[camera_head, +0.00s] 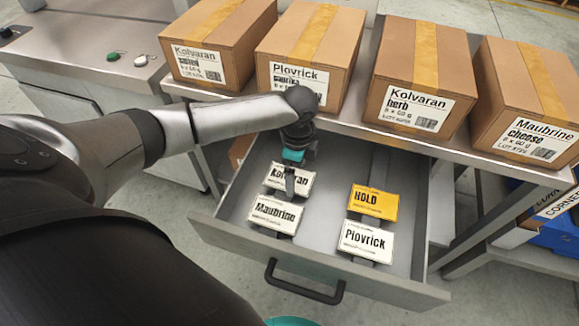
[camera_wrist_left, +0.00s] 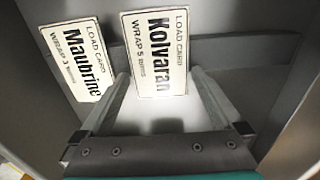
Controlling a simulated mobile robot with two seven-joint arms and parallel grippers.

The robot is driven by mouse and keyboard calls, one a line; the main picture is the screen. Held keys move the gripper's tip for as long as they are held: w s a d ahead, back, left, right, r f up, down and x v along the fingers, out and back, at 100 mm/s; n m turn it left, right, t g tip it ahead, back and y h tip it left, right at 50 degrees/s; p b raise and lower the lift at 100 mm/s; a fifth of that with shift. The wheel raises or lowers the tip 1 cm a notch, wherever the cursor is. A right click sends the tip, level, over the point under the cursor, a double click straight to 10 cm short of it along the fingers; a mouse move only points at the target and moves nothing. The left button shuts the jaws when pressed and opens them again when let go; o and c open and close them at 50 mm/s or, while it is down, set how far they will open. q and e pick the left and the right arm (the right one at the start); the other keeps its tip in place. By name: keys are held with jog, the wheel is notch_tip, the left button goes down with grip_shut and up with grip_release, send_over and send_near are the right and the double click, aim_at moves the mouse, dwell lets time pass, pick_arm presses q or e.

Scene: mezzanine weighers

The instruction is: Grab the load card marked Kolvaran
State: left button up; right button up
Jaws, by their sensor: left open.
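The Kolvaran load card (camera_head: 273,179) is white with black print. It stands at the back left of the open drawer (camera_head: 318,267), and my left gripper partly covers it in the head view. In the left wrist view the Kolvaran card (camera_wrist_left: 160,50) shows its full name and "Wrap 5". My left gripper (camera_head: 290,188) is open over the drawer. In the left wrist view its two fingertips (camera_wrist_left: 160,78) lie on either side of the card's near end. Whether they touch it I cannot tell. My right gripper is not in view.
The Maubrine card (camera_head: 273,214) is close in front of the Kolvaran card. A yellow HOLD card (camera_head: 374,203) and a Plovrick card (camera_head: 366,241) are at the drawer's right. Cartons, including a Kolvaran herb box (camera_head: 418,72), stand on the counter (camera_head: 455,145) above. The drawer's middle is free.

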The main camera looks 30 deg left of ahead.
pick_arm(q)
jog(key=shift+f, duration=0.2)
jog(key=shift+c, duration=0.4)
jog(key=c, duration=0.9)
